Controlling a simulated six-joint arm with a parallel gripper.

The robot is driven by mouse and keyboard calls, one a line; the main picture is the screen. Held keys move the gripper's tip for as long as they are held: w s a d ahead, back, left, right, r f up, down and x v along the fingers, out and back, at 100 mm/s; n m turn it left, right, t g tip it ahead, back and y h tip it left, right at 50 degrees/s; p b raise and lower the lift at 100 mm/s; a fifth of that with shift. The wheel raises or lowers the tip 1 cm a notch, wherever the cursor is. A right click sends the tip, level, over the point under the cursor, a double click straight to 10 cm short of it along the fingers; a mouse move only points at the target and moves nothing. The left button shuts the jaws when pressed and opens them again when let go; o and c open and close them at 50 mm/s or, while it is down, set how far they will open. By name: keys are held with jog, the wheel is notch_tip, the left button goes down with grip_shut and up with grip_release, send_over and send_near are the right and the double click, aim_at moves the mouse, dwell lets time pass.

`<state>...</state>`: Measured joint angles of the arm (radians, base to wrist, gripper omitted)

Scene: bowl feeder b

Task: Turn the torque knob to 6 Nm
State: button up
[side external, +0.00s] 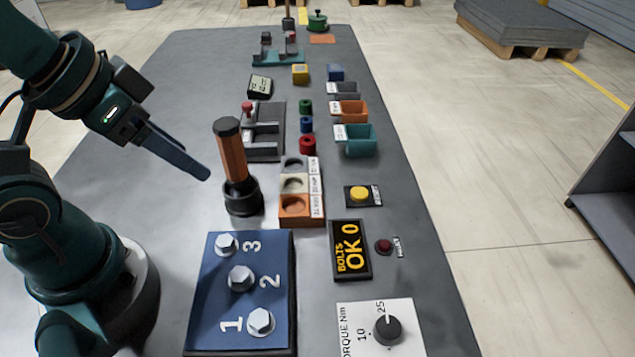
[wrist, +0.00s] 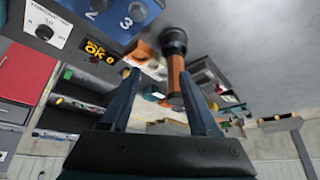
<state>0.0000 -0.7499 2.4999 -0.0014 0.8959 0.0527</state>
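The torque knob (side external: 388,330) is a black round dial on a white plate (side external: 350,342) marked "TORQUE Nm", with 10 and 25 legible, at the bottom right of the side view. The knob also shows small in the wrist view (wrist: 44,32), at upper left. I cannot tell its exact setting. My gripper (side external: 205,176) hangs in the air left of the orange-handled driver, well away from the knob. In the wrist view my gripper (wrist: 160,74) has its two fingers apart, with nothing held between them.
The orange-handled driver (side external: 233,160) stands upright in a black holder. A blue bolt block (side external: 255,285) and a display reading "BOLTS OK 0" (side external: 350,250) lie near the knob. A yellow button (side external: 359,194), a red button (side external: 384,246) and a socket tray (side external: 300,208) are further back.

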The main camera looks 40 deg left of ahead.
jog(key=w+d+r+m+h, duration=0.2)
jog(key=w+d+r+m, duration=0.25)
jog(key=w+m, duration=0.2)
jog(key=m+g+h, duration=0.2)
jog(key=m+g, duration=0.4)
jog(key=m, duration=0.5)
send_over(389, 327)
jog(key=a, duration=0.3)
jog(key=f, duration=1.4)
jog(key=shift+d+f, duration=0.2)
jog(key=shift+f, duration=0.2)
jog(key=shift+d+f, duration=0.2)
jog(key=shift+f, duration=0.1)
jog(key=shift+h, duration=0.3)
jog(key=shift+x, duration=2.15)
grip_shut()
